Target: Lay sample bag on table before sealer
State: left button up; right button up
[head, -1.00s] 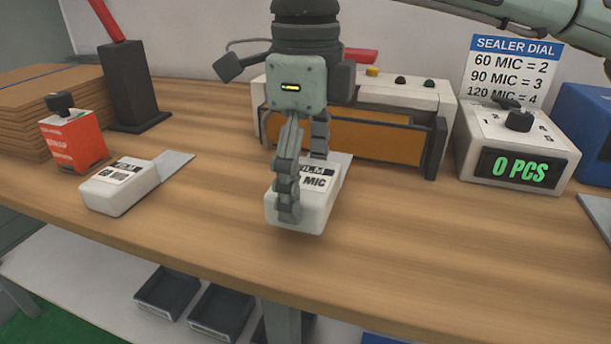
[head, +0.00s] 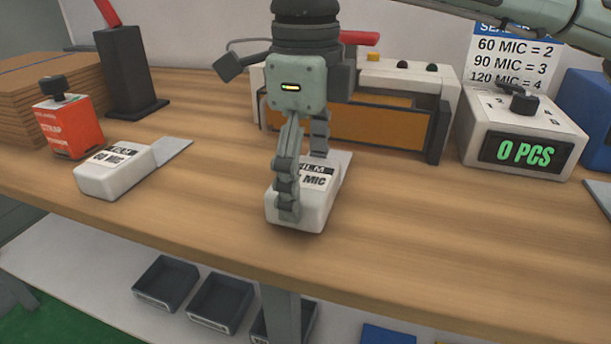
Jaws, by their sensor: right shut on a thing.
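A white sample bag (head: 313,208) with a label reading "FILM" and "MIC" is in front of the sealer (head: 375,125); its number is hidden by a finger. My right gripper (head: 303,187) comes down from above and is shut on this bag, with one finger across the near side. The bag is low over the table (head: 420,240), with a shadow close under it; I cannot tell whether it touches. A second white bag (head: 113,178), labelled "60 MIC", lies on the table at the left. My left gripper is not in view.
A dial box (head: 524,136) reading "0 PCS" stands right of the sealer, under a settings sign (head: 515,60). An orange-red box (head: 70,128), a dark stand (head: 124,75) and stacked brown sheets (head: 40,85) are at left. The right front table is clear.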

jog(key=shift+f+b, duration=0.7)
jog(key=shift+f, duration=0.05)
jog(key=o, duration=1.1)
jog(key=shift+r, duration=0.1)
notch_tip(320, 180, up, 12)
